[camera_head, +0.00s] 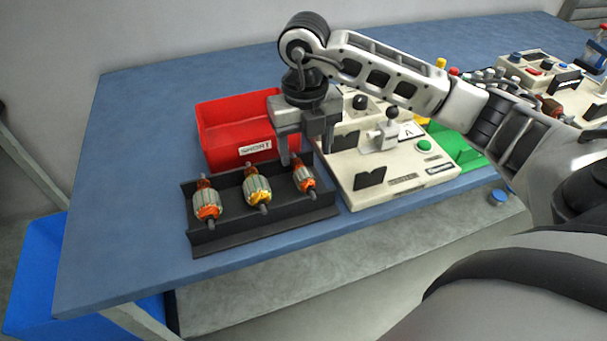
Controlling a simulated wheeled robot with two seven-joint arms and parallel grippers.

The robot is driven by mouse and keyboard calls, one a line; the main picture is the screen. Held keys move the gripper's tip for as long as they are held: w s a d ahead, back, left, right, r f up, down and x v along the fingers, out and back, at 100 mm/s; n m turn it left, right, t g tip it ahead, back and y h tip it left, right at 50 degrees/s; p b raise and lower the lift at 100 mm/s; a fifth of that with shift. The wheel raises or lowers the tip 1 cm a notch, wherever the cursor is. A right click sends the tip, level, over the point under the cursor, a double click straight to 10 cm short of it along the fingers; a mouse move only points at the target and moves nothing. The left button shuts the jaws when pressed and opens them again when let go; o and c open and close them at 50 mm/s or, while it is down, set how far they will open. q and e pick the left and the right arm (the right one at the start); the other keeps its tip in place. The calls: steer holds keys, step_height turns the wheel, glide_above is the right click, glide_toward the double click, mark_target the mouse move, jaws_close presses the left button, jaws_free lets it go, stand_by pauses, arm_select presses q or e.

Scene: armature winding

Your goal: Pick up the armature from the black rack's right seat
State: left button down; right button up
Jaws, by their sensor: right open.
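The black rack (228,239) lies on the blue table and holds three armatures side by side. The armature in the right seat (304,179) has an orange winding, a pale core and a dark shaft, and lies tilted along its seat. The middle armature (258,190) and the left armature (207,203) sit in the other seats. My right gripper (305,155) points down just above and behind the right armature, open, its fingers close to the upper end of that armature. I cannot tell whether they touch it. My left gripper is not in view.
A red bin (215,137) labelled SHORT stands right behind the rack. A cream machine (400,185) with a green button and a lever stands close on the right, a green bin (465,150) beyond it. The table's left side is clear.

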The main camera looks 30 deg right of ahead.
mark_target(305, 173)
step_height(305, 173, down, 7)
steer(key=shift+s+a+f+p, duration=0.1)
steer(key=shift+s+f+p, duration=0.05)
steer(key=shift+p, duration=0.4)
steer(key=c, duration=1.2)
